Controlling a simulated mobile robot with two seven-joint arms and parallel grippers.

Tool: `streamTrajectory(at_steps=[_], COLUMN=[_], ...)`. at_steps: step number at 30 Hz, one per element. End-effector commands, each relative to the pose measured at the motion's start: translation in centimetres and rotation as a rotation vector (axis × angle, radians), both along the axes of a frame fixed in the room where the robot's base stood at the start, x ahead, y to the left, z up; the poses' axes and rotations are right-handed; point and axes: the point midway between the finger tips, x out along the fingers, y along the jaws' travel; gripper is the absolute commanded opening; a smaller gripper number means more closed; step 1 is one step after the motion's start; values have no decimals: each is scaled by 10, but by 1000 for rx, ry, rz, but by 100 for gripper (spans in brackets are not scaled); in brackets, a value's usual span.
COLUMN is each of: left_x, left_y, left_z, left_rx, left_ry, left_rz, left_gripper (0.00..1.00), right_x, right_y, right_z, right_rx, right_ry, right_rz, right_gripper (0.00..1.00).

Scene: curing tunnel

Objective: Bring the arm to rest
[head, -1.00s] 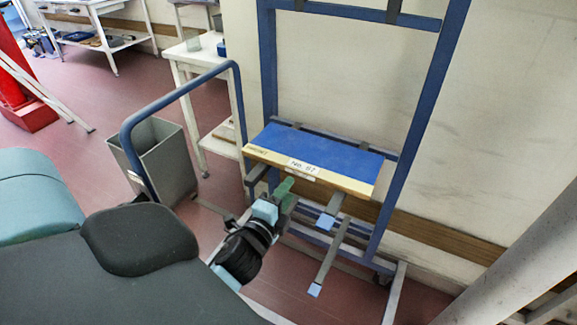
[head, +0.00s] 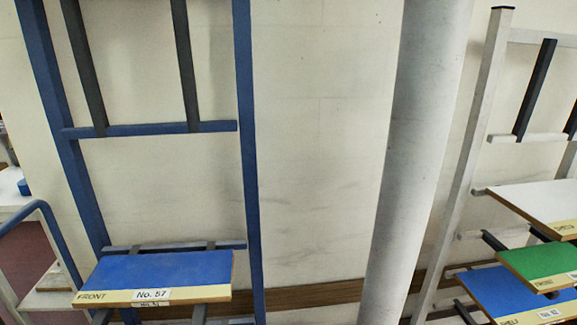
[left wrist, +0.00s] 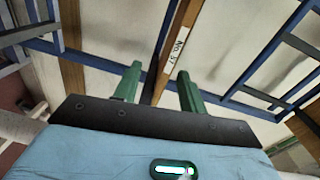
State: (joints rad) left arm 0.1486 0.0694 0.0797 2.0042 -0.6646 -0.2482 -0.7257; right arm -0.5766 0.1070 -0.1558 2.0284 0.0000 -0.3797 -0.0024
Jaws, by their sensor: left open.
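My left gripper (left wrist: 158,82) shows in the left wrist view, its two green fingers apart. Beyond the fingertips is the wooden edge of a board with a No. 57 label (left wrist: 177,47). I cannot tell the exact gap between the fingers and this board. In the head view the blue-topped No. 57 board (head: 165,267) lies on the blue rack (head: 250,150) at lower left. Neither of my arms shows in the head view now, and my right gripper is in neither view.
A grey round column (head: 415,150) stands right of the blue rack. Further right a white rack (head: 468,150) holds white, green (head: 540,264) and blue boards. A blue rail (head: 50,230) and a white table are at the left edge. Bare wall shows between rack and column.

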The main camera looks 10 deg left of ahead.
Motion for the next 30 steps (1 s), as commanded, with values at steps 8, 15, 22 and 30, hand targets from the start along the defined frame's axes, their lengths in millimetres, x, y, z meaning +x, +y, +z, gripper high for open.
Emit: streamTrajectory(at_steps=[8, 15, 22, 30], left_x=[-105, -219, -284, -295], left_y=[-51, -100, -128, -131], left_z=[-63, -94, -103, -107], left_rx=[-581, -1096, -1358, -1393], left_ry=[240, 450, 558, 577], left_rz=[1, 140, 269, 295], left_gripper=[42, 42, 42, 42], right_x=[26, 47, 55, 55], right_y=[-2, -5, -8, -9], right_z=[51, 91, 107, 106], right_rx=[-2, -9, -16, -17], right_ry=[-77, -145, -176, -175], right_rz=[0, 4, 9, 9], right_gripper=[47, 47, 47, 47])
